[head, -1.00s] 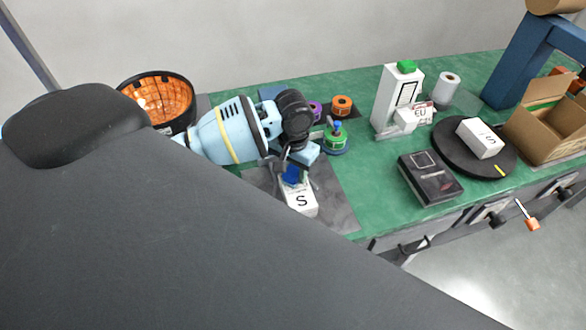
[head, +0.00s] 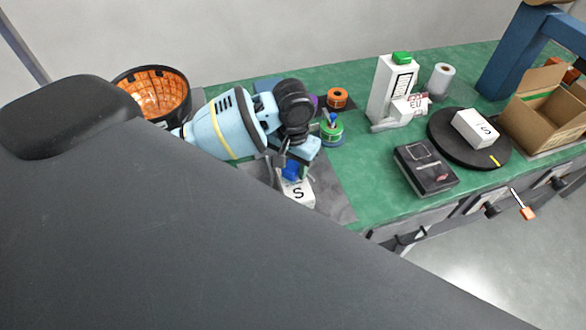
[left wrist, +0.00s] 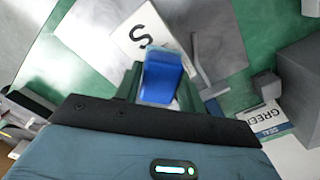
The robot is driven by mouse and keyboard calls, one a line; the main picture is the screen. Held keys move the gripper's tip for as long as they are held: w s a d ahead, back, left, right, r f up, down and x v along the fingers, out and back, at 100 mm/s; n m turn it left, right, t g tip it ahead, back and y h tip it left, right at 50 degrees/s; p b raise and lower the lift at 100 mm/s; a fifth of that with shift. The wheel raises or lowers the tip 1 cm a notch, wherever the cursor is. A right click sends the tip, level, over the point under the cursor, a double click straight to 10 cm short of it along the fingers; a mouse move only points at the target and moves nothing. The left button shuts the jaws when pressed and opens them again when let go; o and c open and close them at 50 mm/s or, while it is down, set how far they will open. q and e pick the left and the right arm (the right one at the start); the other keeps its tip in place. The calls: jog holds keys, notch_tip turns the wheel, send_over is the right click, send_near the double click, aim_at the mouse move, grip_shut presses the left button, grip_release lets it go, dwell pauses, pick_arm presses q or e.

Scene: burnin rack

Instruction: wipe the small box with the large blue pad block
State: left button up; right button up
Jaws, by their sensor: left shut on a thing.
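My left gripper (head: 287,160) is shut on the blue pad block (head: 293,169), which points down toward the bench. The pad block also shows between the fingers in the left wrist view (left wrist: 161,75). A small white box (head: 299,193) marked "S" lies on the grey mat right under the pad. In the left wrist view the box (left wrist: 135,38) is partly hidden behind the pad. Pad and box overlap in both views; I cannot tell whether they touch. My right gripper is not in view.
A black turntable (head: 438,146) holds another white "S" box (head: 475,130). A dark case (head: 425,168), a white bottle (head: 388,90), a cardboard box (head: 540,118) and an orange bowl (head: 158,92) stand around. Green and orange spools (head: 337,98) are close behind the gripper.

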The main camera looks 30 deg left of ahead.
aim_at(293, 164)
pick_arm(q)
jog(key=shift+r, duration=1.75)
jog(key=shift+r, duration=1.5)
jog(key=s+d+r, duration=0.3)
jog(key=d, duration=0.1)
jog(key=shift+s+r, duration=0.4)
